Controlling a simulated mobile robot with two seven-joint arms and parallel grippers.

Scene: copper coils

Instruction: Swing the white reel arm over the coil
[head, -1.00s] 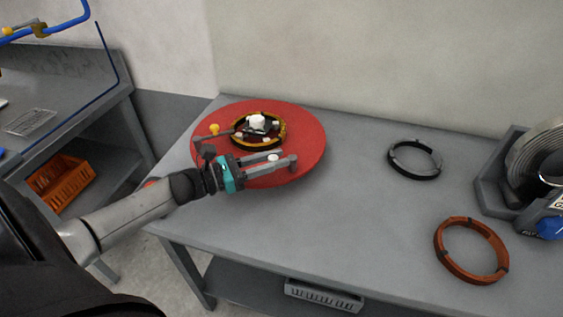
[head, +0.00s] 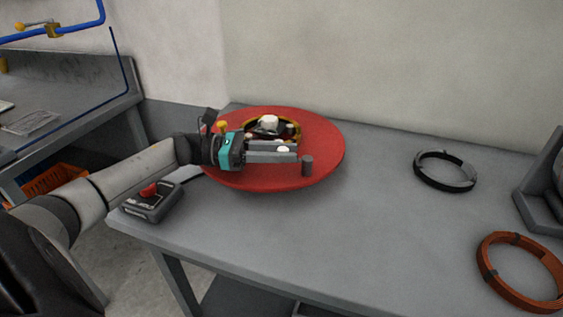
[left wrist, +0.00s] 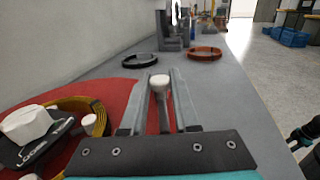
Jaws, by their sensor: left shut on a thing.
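The yellow-brown coil (head: 294,131) lies on the round red turntable (head: 325,135). A white block (head: 268,122) on a dark bracket sits within the coil; they also show in the left wrist view, the block (left wrist: 28,122) beside the coil (left wrist: 98,112). My left gripper (head: 297,152) is over the near side of the turntable, shut on a white-topped knob of the reel arm (left wrist: 158,82). Its dark stem runs down between the fingers.
A black ring coil (head: 445,171) and a copper coil (head: 520,272) lie on the grey table (head: 380,230) to the right. A control box with a red button (head: 152,200) is at the table's left edge. The table's middle is clear.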

